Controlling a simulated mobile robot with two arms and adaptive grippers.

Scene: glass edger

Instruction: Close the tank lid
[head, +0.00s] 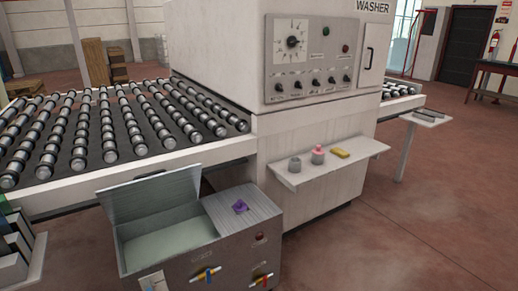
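The tank (200,262) is a grey metal box in front of the washer, with valves and a label on its front face. Its lid (150,195) stands raised and tilted at the back left of the opening, so pale greenish contents (165,240) show inside. The tank's right top (243,211) is covered by a flat panel with a purple object on it (240,206). Neither of my grippers is in view.
The washer (315,110) stands behind the tank, with a roller conveyor (110,125) to the left. A small shelf (330,165) with several small items sticks out to the right of the tank. Open floor (420,220) lies to the right.

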